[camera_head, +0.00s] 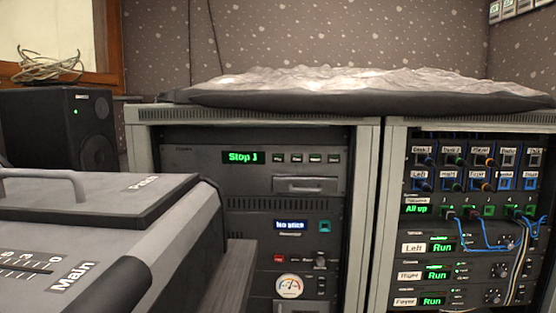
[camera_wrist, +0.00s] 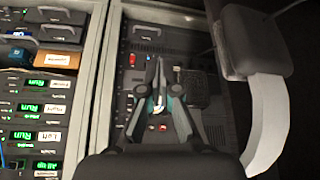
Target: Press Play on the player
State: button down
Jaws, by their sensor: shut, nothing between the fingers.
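The player (camera_head: 200,173) is the top unit in the left rack in the head view. Its green display (camera_head: 243,157) reads "Stop" with a further character. A row of small labelled buttons (camera_head: 306,158) sits right of the display; the leftmost button (camera_head: 279,158) seems to read Play, in very small lettering. My gripper (camera_wrist: 160,63) shows in the wrist view, shut and empty, in front of the left rack. That view looks upside down. My gripper hides part of the rack, and I cannot make out the player there. My gripper is not in the head view.
Below the player are a unit with a blue display (camera_head: 290,225) and one with a round meter (camera_head: 289,287). The right rack (camera_head: 384,200) holds patch cables and green "Run" displays. A grey desk labelled Main (camera_head: 190,240) fills the left foreground, near a black speaker (camera_head: 55,130).

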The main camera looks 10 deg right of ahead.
aim_at(277, 159)
jog(key=k, duration=1)
jog(key=z, duration=1.4)
jog(key=i, duration=1.15)
jog(key=u, duration=1.55)
